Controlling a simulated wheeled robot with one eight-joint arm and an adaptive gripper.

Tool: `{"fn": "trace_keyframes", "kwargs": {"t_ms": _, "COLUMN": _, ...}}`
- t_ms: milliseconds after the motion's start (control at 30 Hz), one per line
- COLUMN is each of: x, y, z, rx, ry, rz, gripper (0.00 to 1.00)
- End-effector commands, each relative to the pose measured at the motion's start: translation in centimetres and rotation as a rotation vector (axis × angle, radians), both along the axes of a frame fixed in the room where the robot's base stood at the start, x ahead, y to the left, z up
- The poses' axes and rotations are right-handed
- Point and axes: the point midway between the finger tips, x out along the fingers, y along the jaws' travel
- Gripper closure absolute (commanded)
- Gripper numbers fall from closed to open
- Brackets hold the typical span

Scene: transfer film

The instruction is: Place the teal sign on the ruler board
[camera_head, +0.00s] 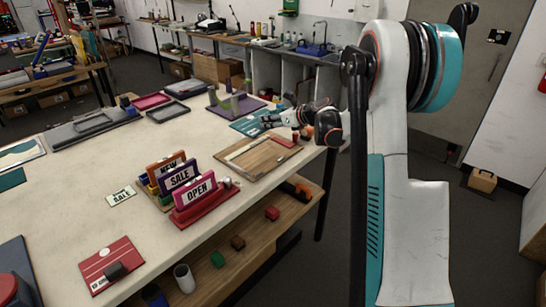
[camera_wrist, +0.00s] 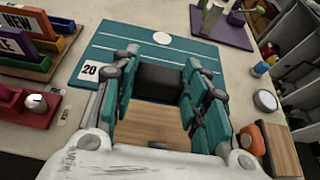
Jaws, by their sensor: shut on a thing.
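The teal sign (camera_wrist: 112,44) has white lines, a white disc and a white "20" label. It also shows in the head view (camera_head: 247,127) on or just above the table; I cannot tell which. My gripper (camera_wrist: 160,72) is shut on the dark block (camera_wrist: 158,80) on the sign; it shows in the head view (camera_head: 268,118) too. A wooden board (camera_head: 252,158), apparently the ruler board, lies nearer the front edge; its markings are too small to read. It also shows between my fingers in the wrist view (camera_wrist: 150,118).
Upright NEW, SALE and OPEN signs (camera_head: 180,180) stand left of the wooden board. A red sign with a dark block (camera_head: 110,264) lies at the near left. A purple board (camera_head: 237,105) lies behind the teal sign.

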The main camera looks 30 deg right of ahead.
Motion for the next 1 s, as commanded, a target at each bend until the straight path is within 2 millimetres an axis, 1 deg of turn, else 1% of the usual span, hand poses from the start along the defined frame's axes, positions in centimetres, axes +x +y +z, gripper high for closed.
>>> {"fn": "trace_keyframes", "kwargs": {"t_ms": 33, "x": 0.0, "y": 0.0, "z": -1.6, "rx": 0.0, "ry": 0.0, "rz": 0.0, "gripper": 0.85}}
{"fn": "trace_keyframes", "kwargs": {"t_ms": 100, "x": 0.0, "y": 0.0, "z": -3.4, "rx": 0.0, "ry": 0.0, "rz": 0.0, "gripper": 0.85}}
{"fn": "trace_keyframes", "kwargs": {"t_ms": 300, "x": 0.0, "y": 0.0, "z": -8.2, "rx": 0.0, "ry": 0.0, "rz": -0.001, "gripper": 0.85}}
{"fn": "trace_keyframes", "kwargs": {"t_ms": 400, "x": 0.0, "y": 0.0, "z": -10.1, "rx": 0.0, "ry": 0.0, "rz": -0.001, "gripper": 0.85}}
{"fn": "trace_keyframes", "kwargs": {"t_ms": 500, "x": 0.0, "y": 0.0, "z": -11.3, "rx": 0.0, "ry": 0.0, "rz": -0.001, "gripper": 0.85}}
{"fn": "trace_keyframes", "kwargs": {"t_ms": 733, "x": 0.0, "y": 0.0, "z": -12.6, "rx": 0.0, "ry": 0.0, "rz": -0.001, "gripper": 0.85}}
{"fn": "trace_keyframes", "kwargs": {"t_ms": 900, "x": 0.0, "y": 0.0, "z": -15.1, "rx": 0.0, "ry": 0.0, "rz": -0.001, "gripper": 0.85}}
{"fn": "trace_keyframes", "kwargs": {"t_ms": 1000, "x": 0.0, "y": 0.0, "z": -16.1, "rx": 0.001, "ry": -0.001, "rz": -0.001, "gripper": 0.85}}
